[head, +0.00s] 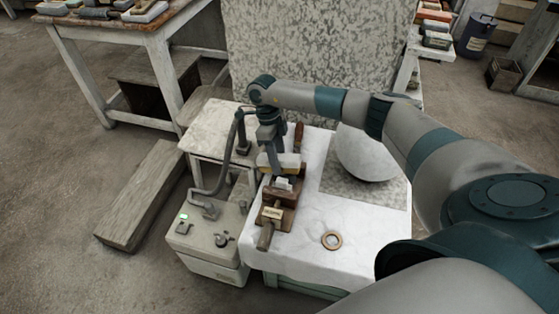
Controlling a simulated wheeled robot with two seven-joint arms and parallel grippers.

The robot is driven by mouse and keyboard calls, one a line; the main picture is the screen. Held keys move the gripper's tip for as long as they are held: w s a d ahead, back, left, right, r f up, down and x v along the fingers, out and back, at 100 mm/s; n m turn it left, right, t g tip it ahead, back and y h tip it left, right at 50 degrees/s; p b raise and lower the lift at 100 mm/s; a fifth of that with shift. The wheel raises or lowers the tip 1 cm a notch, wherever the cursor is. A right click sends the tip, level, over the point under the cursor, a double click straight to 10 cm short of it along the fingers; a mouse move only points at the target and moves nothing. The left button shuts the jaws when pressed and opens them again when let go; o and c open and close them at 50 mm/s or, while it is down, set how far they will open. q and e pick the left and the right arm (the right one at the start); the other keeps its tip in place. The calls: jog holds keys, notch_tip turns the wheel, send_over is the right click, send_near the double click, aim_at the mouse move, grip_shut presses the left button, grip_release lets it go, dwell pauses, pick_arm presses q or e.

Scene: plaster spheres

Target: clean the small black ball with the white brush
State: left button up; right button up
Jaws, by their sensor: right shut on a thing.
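My right gripper (280,172) is over the left part of the white-covered table (300,254), above a brown wooden holder (272,222) with a small label. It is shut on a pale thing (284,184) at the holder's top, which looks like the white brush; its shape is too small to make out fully. I cannot tell whether it still touches the holder. No small black ball can be made out. My left gripper is out of view.
A large pale sphere (368,153) stands on a speckled mat at the table's back right. A grey machine (210,240) with a hose stands left of the table. The front right of the cloth is mostly clear.

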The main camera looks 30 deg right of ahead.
aim_at(288, 158)
jog(key=shift+w+f, duration=0.1)
jog(key=shift+w+a+b, duration=0.25)
jog(key=shift+a+b, duration=0.1)
jog(key=shift+b, duration=0.2)
jog(key=shift+s, duration=0.1)
jog(key=shift+s+d+r+p, duration=0.2)
jog(key=shift+s+d+p, duration=0.25)
jog(key=shift+p, duration=0.2)
jog(key=shift+s+d, duration=0.2)
jog(key=shift+d, duration=0.05)
jog(key=shift+d+r, duration=0.1)
jog(key=shift+s+d+r+p, duration=0.15)
jog(key=shift+s+d+p, duration=0.5)
jog(key=shift+s, duration=0.15)
